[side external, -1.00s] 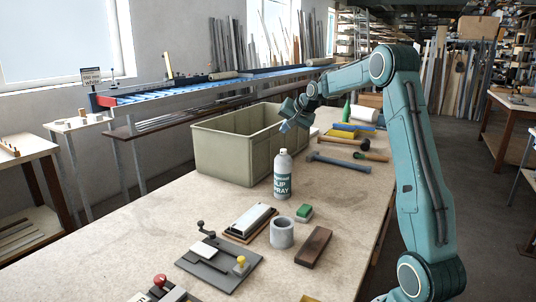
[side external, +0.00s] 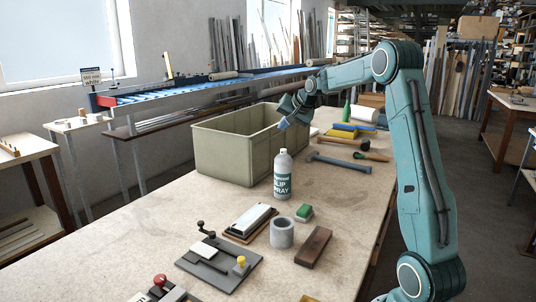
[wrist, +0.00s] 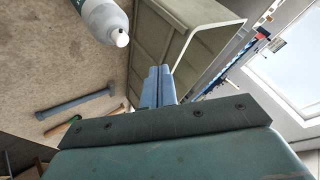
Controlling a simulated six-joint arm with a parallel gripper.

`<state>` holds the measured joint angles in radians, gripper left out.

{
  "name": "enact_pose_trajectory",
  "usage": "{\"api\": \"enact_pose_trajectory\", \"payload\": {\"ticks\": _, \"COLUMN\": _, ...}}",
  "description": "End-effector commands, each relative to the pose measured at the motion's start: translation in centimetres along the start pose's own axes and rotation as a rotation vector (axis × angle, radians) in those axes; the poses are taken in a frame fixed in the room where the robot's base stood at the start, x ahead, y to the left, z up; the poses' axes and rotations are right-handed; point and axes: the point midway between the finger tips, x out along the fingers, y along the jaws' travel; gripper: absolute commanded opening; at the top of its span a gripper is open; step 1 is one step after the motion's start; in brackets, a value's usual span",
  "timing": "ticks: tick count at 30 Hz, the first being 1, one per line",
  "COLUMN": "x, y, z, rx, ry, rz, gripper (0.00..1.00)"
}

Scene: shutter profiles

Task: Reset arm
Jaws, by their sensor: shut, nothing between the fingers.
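My gripper (side external: 283,124) is shut and empty. In the side external view it hangs in the air near the right end of the olive-green crate (side external: 222,157), above and behind the spray bottle (side external: 283,177). In the wrist view its two blue fingers (wrist: 158,86) lie side by side with nothing held. The crate (wrist: 187,35) shows behind them there, and the bottle (wrist: 104,20) shows at upper left.
A blue roller conveyor (side external: 200,88) runs along the wall.

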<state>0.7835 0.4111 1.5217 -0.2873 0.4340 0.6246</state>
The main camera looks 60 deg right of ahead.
Motion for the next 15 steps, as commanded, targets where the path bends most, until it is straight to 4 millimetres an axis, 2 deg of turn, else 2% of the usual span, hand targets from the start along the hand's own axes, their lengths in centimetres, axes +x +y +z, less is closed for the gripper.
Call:
{"api": "enact_pose_trajectory", "payload": {"ticks": 8, "x": -4.6, "y": -4.1, "z": 5.4, "rx": -0.143, "ry": -0.057, "rz": -0.007, "gripper": 0.00}}
{"api": "enact_pose_trajectory", "payload": {"ticks": 15, "x": -10.2, "y": -6.7, "z": 12.1, "rx": -0.313, "ry": -0.122, "rz": -0.016, "gripper": 0.00}}
